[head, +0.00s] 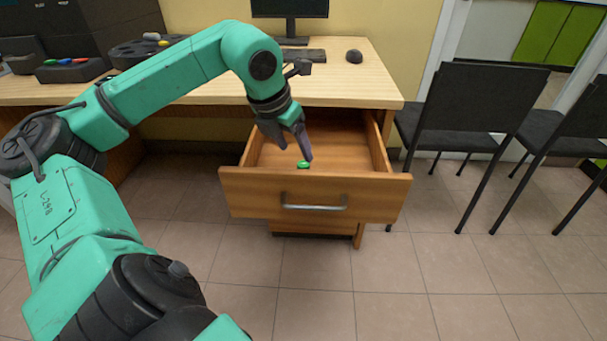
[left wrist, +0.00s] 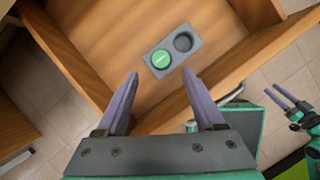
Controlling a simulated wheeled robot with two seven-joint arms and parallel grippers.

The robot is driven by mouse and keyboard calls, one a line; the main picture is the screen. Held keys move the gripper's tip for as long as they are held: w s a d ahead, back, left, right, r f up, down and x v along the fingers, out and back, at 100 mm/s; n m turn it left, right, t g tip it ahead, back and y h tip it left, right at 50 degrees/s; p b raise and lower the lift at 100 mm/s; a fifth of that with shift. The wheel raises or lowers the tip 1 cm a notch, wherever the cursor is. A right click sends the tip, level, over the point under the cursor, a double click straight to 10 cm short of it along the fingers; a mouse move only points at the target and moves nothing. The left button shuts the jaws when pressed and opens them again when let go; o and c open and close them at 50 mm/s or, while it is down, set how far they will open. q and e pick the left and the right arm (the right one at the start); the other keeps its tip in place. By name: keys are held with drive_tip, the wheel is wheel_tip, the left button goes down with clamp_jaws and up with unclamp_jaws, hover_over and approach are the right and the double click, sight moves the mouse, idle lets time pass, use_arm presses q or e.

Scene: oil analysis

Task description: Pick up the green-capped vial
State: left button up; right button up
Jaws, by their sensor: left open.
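The green-capped vial (head: 304,164) is inside the open drawer. The left wrist view shows its round green cap (left wrist: 161,59) from above, seated in one hole of a small grey two-hole holder (left wrist: 173,50); the vial's body is hidden. The holder's other hole is empty. My left gripper (head: 296,152) is over the drawer, pointing down, just above the cap in the head view. Its fingers (left wrist: 163,85) are apart with nothing between them, and the cap lies beyond their tips. My right gripper (left wrist: 271,89) shows small at the right of the left wrist view, fingers apart and empty.
The wooden drawer (head: 250,187) is pulled out under the desk (head: 345,75); its walls and front panel surround the holder. A keyboard, monitor and mouse (head: 354,56) stand on the desk. Black chairs (head: 478,98) stand at right. The floor in front is clear.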

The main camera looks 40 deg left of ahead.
sight(303, 164)
use_arm(q)
drive_tip(key=x, duration=0.2)
drive_tip(key=shift+w+f, duration=0.15)
drive_tip(key=shift+f, duration=0.15)
drive_tip(key=shift+w+d+f+p, duration=0.15)
drive_tip(key=shift+w+f+p, duration=0.35)
drive_tip(key=shift+f+p, duration=0.3)
drive_tip(key=x, duration=0.3)
drive_tip(key=shift+f, duration=0.2)
clamp_jaws()
use_arm(e)
drive_tip(key=d, duration=0.1)
drive_tip(key=s+d+r+g+h, duration=0.1)
drive_tip(key=shift+d+r, duration=0.2)
drive_tip(key=shift+d, duration=0.1)
